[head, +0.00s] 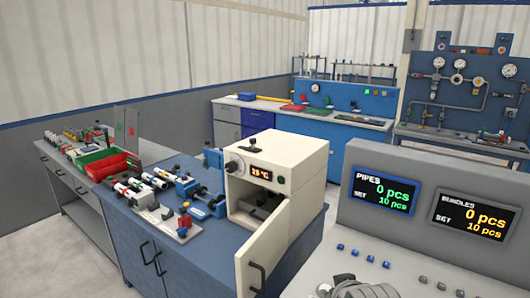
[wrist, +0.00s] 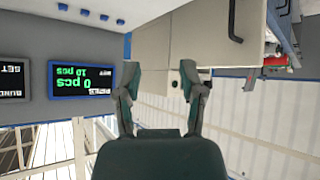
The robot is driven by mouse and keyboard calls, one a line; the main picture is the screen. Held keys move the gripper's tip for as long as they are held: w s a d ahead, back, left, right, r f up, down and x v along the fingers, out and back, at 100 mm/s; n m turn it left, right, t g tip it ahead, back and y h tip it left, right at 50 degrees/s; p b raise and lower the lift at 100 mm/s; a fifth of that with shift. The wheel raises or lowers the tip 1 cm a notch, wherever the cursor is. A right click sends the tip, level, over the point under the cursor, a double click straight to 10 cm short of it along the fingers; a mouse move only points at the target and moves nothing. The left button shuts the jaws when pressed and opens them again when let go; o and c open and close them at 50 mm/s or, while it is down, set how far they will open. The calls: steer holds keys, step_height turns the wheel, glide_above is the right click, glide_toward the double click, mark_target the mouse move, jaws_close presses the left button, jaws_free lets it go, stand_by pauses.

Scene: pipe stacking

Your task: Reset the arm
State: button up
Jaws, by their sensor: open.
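My gripper (wrist: 161,95) shows in the wrist view, with its two dark green fingers spread apart and nothing between them. The wrist picture is upside down, with the counter display at its left and pale cabinet surfaces behind the fingers. In the head view only a small dark part at the bottom edge may be my arm; the gripper itself cannot be made out there.
A cream oven (head: 284,160) stands on the blue bench (head: 110,225) with its door (head: 265,245) open. Pipe pieces (head: 150,180), a red bin (head: 105,165) and a green bin (head: 92,156) lie left of it. A grey console with a pipes display (head: 384,190) stands at right.

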steer(key=s+r+g, duration=0.2)
steer(key=s, duration=0.5)
steer(key=s+d+r+m+g, duration=0.1)
steer(key=s, duration=0.6)
steer(key=shift+s+r+m+g, duration=0.3)
steer(key=shift+r+g, duration=0.05)
steer(key=shift+g, duration=0.05)
